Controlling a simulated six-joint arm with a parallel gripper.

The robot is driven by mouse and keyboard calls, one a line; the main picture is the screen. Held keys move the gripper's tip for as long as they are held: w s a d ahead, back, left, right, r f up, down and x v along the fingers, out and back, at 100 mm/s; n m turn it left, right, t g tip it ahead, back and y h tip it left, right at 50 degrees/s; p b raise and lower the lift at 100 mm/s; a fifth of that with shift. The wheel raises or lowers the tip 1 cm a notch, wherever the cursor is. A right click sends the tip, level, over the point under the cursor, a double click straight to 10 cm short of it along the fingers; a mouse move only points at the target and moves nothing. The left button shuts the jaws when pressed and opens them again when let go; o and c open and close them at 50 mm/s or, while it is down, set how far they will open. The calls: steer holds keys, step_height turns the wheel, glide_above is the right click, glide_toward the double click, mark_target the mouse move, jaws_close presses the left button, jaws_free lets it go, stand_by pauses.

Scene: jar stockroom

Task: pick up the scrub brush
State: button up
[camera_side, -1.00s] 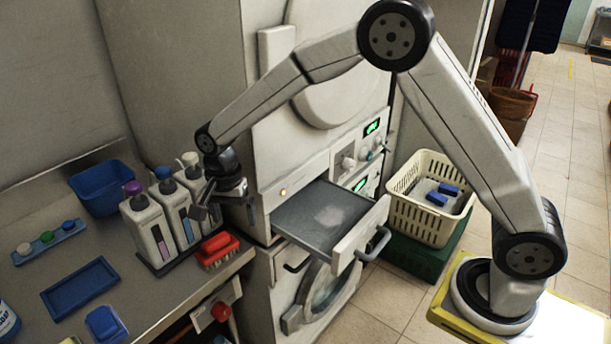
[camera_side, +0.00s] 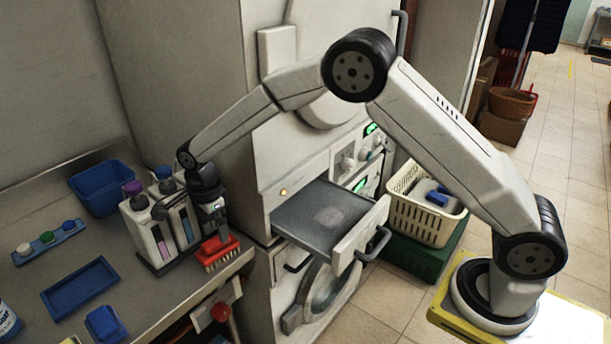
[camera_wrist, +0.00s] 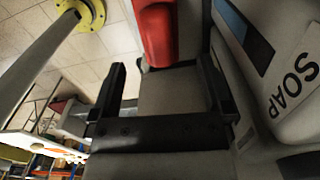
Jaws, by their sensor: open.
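The scrub brush (camera_side: 220,253), red on top with pale bristles, lies near the counter's front edge, just right of the soap bottles. In the wrist view its red body (camera_wrist: 156,32) shows at the top, roughly between the lines of my two fingers and past their tips. My gripper (camera_side: 214,228) points down just above the brush in the side view. In the wrist view my gripper (camera_wrist: 163,68) has its fingers apart with nothing held between them. I cannot tell whether the fingertips touch the brush.
Soap bottles (camera_side: 150,232) stand close left of my gripper; one labelled bottle (camera_wrist: 285,65) fills the wrist view's right side. An open drawer (camera_side: 352,238) juts out at right. A blue tray (camera_side: 80,288), blue bin (camera_side: 100,187) and blue object (camera_side: 106,324) sit on the counter.

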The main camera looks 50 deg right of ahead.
mark_target(215, 239)
steer(key=shift+f, duration=0.65)
steer(key=shift+f, duration=0.15)
steer(key=shift+a+f, duration=0.2)
steer(key=shift+f, duration=2.25)
steer(key=c, duration=1.3)
steer(key=shift+r, duration=0.2)
